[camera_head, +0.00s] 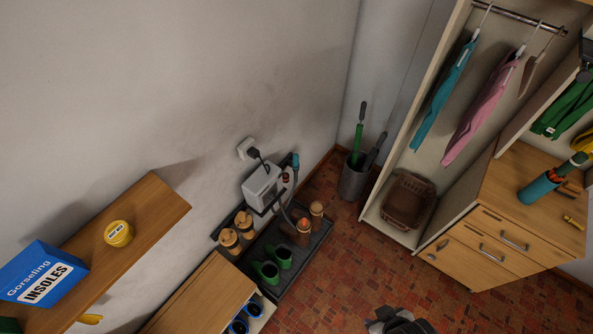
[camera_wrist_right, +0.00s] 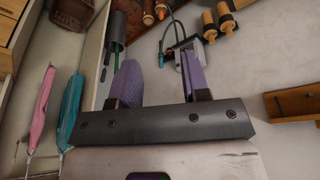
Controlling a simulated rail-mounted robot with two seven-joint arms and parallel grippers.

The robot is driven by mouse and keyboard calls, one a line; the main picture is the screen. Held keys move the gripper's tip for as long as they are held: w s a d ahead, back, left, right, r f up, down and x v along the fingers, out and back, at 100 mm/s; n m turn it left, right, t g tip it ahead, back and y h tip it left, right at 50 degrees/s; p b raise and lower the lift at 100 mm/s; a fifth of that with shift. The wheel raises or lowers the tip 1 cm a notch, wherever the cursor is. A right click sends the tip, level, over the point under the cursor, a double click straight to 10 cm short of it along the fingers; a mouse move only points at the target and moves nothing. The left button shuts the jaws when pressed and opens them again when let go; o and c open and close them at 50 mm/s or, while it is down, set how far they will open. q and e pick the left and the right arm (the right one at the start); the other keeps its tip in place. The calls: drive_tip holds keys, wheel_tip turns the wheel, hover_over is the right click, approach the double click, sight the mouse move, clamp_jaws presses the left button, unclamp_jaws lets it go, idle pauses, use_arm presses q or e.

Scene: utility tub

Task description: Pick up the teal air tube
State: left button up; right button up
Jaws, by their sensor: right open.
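The air tube's teal end (camera_head: 295,160) stands up beside a small white box (camera_head: 262,185) on the wall shelf, with a grey hose curving down from it. In the right wrist view, the teal end (camera_wrist_right: 161,61) shows beyond and between my fingers, near the box (camera_wrist_right: 192,55), which one finger partly covers. My right gripper (camera_wrist_right: 160,76) has two purple fingers spread wide with nothing between them. In the head view only a dark part of my right gripper (camera_head: 398,320) shows at the bottom edge, well apart from the tube. My left gripper is not in view.
A dark tray (camera_head: 318,250) with green boots and brown-orange items lies below the box. A grey bin (camera_head: 353,180) with green-handled tools stands in the corner. An open wardrobe (camera_head: 400,235) with hanging clothes is right; a wooden shelf (camera_head: 150,225) is left. The red floor between is clear.

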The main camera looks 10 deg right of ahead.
drive_tip(key=shift+d, duration=0.15)
drive_tip(key=o, duration=0.5)
drive_tip(key=shift+w, duration=0.15)
